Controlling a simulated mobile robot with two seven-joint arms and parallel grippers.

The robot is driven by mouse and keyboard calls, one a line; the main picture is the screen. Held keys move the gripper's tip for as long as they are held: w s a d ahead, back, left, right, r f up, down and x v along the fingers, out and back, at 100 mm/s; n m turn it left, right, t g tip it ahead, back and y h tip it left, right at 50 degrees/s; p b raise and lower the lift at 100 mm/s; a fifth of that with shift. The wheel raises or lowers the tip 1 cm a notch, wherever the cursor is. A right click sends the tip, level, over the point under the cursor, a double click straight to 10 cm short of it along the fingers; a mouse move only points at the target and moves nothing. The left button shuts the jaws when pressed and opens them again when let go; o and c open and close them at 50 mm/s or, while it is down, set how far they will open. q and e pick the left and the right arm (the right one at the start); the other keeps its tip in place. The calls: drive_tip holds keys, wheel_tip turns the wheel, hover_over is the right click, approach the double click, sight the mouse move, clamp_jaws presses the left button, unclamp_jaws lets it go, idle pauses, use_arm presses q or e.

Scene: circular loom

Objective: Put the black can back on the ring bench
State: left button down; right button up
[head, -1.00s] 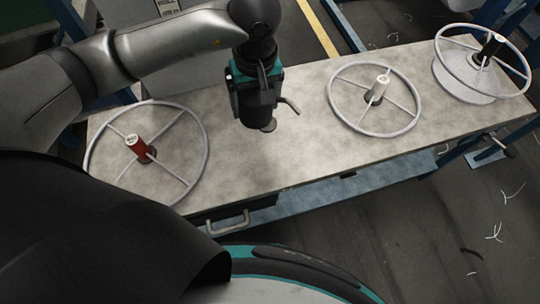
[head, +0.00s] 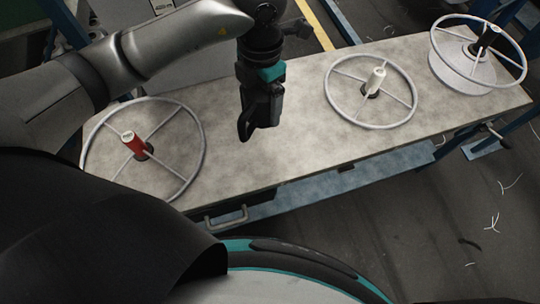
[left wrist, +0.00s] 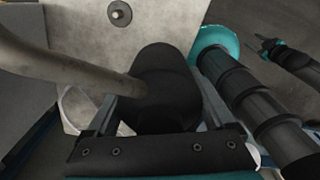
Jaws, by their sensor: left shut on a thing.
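My left gripper (head: 258,118) hangs over the middle of the bench (head: 215,165) between two wheel-like rings. In the left wrist view its fingers (left wrist: 163,118) are shut on the black can (left wrist: 163,75), a dark rounded body. A grey curved tube (left wrist: 65,68) reaches the can from the left and looks like its spout. In the head view the can is hard to tell from the dark gripper. I cannot tell its height above the bench. A dark arm with teal bands (left wrist: 285,55) at the right of the wrist view may be my right one; its jaws are unclear.
A ring (head: 201,145) with a red bobbin (head: 131,141) lies at the left. A ring (head: 412,92) with a white bobbin (head: 376,78) lies right of centre. A raised ring (head: 522,62) with a dark bobbin is at the far right. Bench between the first two is bare.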

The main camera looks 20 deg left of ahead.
use_arm(q)
drive_tip(key=n, duration=0.5)
drive_tip(key=shift+s+d+r+n, duration=0.15)
drive_tip(key=shift+d+n, duration=0.15)
drive_tip(key=shift+d, duration=0.05)
drive_tip(key=n, duration=0.5)
drive_tip(key=shift+s+d+r, duration=0.15)
drive_tip(key=shift+d, duration=0.1)
drive_tip(key=n, duration=0.5)
drive_tip(key=shift+s+d+r+n, duration=0.15)
drive_tip(key=shift+d+n, duration=0.15)
drive_tip(key=n, duration=0.5)
drive_tip(key=shift+s+d+r, duration=0.15)
drive_tip(key=shift+d, duration=0.1)
drive_tip(key=shift+n, duration=0.4)
wheel_tip(320, 180, down, 20)
drive_tip(key=b, duration=0.5)
unclamp_jaws()
